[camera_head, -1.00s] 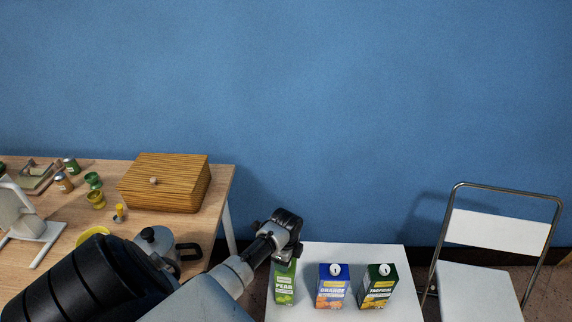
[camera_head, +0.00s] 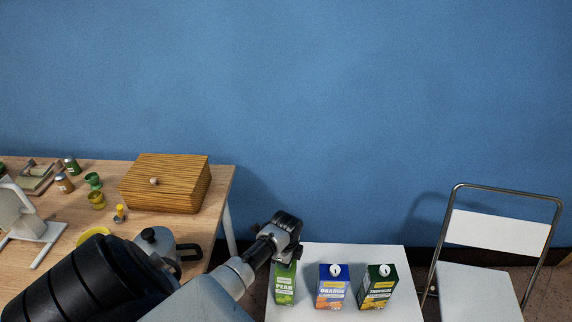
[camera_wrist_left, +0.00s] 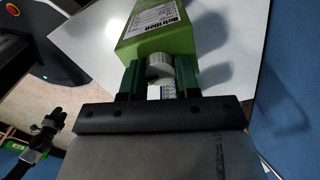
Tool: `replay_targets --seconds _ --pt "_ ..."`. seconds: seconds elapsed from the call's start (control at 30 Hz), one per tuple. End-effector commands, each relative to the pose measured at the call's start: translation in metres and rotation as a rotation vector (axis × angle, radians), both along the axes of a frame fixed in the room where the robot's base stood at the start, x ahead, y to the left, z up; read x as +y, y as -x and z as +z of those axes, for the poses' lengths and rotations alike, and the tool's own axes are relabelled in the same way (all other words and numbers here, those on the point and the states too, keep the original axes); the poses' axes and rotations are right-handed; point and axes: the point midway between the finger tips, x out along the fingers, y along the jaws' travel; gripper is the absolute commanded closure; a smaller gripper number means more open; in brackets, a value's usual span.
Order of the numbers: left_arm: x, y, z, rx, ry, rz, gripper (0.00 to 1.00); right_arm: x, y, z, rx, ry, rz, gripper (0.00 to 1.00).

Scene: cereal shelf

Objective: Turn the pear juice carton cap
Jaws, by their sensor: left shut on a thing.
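The green pear juice carton (camera_head: 285,286) stands at the left of the white table, partly hidden under my left gripper (camera_head: 288,254). In the left wrist view the carton (camera_wrist_left: 155,30) shows its green side and a white label. Its light cap (camera_wrist_left: 159,66) lies between the two dark fingers of my left gripper (camera_wrist_left: 160,74), which are shut on it. The top of the carton is mostly hidden by the gripper in the head view. My right gripper is not clearly seen in the head view.
A blue orange juice carton (camera_head: 332,287) and a dark green tropical carton (camera_head: 378,287) stand to the right on the white table (camera_head: 408,311). A wooden table with a bread box (camera_head: 166,184) is at the left. A folding chair (camera_head: 492,238) stands at the right.

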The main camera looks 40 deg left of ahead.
Motion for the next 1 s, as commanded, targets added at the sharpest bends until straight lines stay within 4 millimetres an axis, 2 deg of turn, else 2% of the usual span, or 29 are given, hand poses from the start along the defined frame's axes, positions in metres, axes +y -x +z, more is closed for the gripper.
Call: replay_targets --seconds 0.27,1.0 --pt "0.0 0.0 0.003 0.003 0.0 0.155 0.92 -0.001 0.0 0.018 0.001 0.001 -0.001 0.57" --pt "0.0 0.0 0.002 0.001 0.001 0.85 0.92 -0.003 0.0 0.062 0.0 0.004 0.0 0.57"
